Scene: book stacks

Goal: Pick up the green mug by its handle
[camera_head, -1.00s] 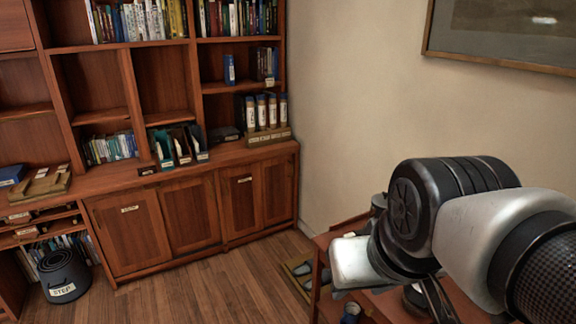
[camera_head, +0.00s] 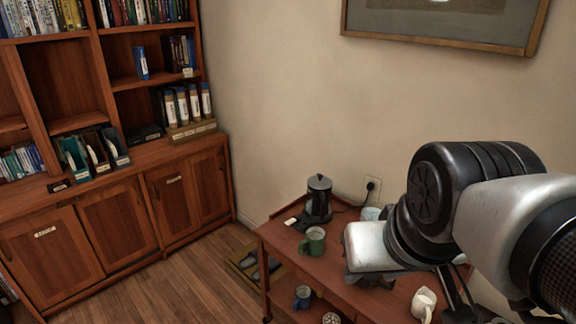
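A white jug (camera_head: 423,304) stands at the cart's right. A blue mug (camera_head: 303,296) is on the lower shelf. Bookshelves fill the left; open floor lies before them.

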